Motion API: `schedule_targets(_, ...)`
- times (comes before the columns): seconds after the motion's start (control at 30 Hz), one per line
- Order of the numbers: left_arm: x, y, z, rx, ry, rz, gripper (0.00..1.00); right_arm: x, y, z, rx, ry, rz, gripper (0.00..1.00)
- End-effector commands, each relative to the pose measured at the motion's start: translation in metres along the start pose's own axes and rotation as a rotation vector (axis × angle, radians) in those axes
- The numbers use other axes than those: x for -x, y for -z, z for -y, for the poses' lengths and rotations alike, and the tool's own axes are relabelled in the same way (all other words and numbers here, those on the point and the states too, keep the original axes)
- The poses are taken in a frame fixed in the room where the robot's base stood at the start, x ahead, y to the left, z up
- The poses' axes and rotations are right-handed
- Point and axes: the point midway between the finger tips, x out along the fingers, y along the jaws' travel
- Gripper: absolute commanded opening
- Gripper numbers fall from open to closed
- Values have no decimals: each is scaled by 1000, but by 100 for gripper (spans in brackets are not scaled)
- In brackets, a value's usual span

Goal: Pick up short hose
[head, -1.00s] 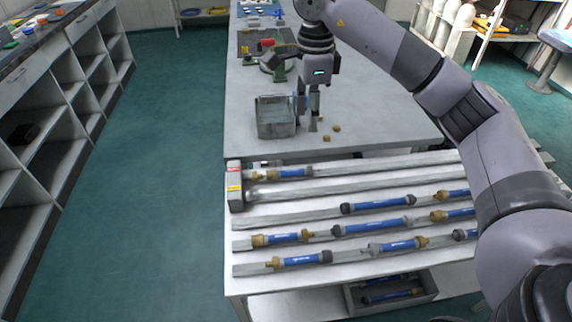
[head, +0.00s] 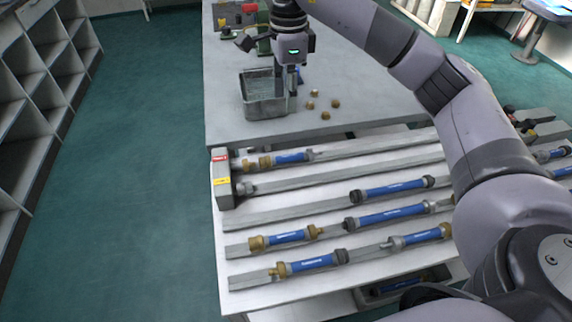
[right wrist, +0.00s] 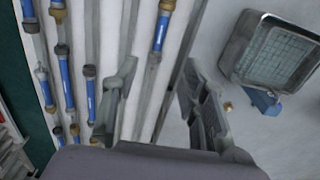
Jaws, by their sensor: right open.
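Several blue hoses with brass or dark end fittings lie in the rails of the white rack (head: 262,212). One hose (head: 290,157) lies alone at the left end of the back rail, and another hose (head: 285,237) lies nearer the front left. They differ a little in length, but I cannot tell which one is meant by short hose. My right gripper (head: 286,90) points down over the grey table beside a metal basin (head: 262,112), behind the rack. In the right wrist view its fingers (right wrist: 160,105) are apart with nothing between them. My left gripper is out of view.
Several small brass pieces (head: 325,115) lie on the table right of the basin. A grey block with red and yellow labels (head: 221,180) stands at the rack's left end. A bin with a hose sits below the rack. Open floor (head: 130,200) lies to the left.

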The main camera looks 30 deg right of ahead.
Motion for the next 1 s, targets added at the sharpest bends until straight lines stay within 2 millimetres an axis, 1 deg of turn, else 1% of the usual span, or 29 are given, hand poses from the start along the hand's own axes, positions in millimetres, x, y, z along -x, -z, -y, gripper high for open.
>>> schedule_targets(0.03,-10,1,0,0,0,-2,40,-10,0,0,0,0,0,40)
schedule_targets(0.17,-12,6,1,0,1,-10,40,-16,0,0,0,-1,-1,40)
schedule_targets(0.27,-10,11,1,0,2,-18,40,-29,0,-1,1,-3,-1,40)
schedule_targets(0.6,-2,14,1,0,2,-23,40,-101,0,-1,0,-4,-2,40)
schedule_targets(0.7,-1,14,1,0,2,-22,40,-118,0,0,0,-3,-1,40)
schedule_targets(0.8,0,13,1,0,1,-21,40,-128,0,0,0,-1,0,40)
schedule_targets(0.93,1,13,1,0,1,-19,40,-135,0,0,0,-1,0,40)
schedule_targets(1.0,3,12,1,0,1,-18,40,-142,0,0,0,-2,-1,40)
